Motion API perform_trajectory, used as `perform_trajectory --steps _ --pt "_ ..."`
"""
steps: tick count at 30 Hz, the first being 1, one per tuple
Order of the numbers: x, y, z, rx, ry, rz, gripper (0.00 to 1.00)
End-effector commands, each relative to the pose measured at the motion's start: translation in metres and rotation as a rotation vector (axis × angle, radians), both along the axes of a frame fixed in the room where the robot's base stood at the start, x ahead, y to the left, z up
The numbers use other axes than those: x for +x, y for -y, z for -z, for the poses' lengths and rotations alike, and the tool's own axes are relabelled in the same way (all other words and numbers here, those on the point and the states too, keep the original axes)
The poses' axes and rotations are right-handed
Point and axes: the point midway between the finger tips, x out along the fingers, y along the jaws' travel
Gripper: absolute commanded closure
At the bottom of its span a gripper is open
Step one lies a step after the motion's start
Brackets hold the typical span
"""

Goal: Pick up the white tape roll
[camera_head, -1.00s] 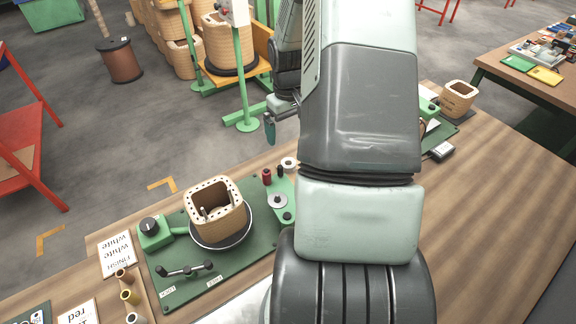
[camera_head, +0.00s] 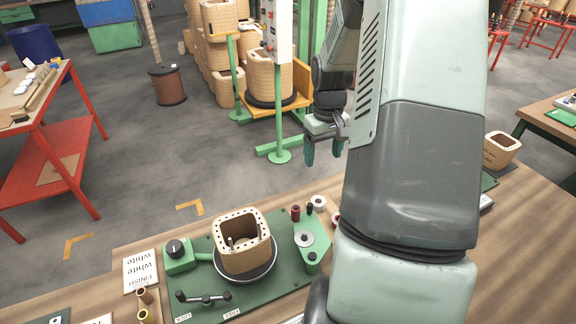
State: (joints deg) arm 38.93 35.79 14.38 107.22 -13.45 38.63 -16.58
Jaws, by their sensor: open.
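My gripper (camera_head: 323,150) hangs in the middle, fingers down, open and empty. It appears above and beyond the bench's far edge, apart from all rolls.
A square wooden coil former (camera_head: 242,240) sits on a round plate on the green fixture board (camera_head: 265,300). A card (camera_head: 140,270) reads "FINISH white". My arm hides part of the wooden bench (camera_head: 535,240). Floor beyond the bench is clear near a green post (camera_head: 280,156).

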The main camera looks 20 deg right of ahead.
Motion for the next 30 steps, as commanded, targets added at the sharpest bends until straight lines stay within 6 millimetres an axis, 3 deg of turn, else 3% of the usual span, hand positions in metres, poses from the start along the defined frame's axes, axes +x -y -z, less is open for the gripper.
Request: perform_trajectory --steps 5,15,18,23,30 --pt "-0.001 0.001 0.006 -0.001 -0.004 -0.08 0.25" --pt "-0.004 0.005 0.055 0.001 -0.007 -0.895 0.25" --pt "-0.004 0.005 0.064 0.001 -0.003 -1.07 0.25" --pt "-0.005 0.004 0.076 0.002 -0.001 -1.191 0.25" --pt "-0.004 0.004 0.114 0.003 -0.002 -1.196 0.25"
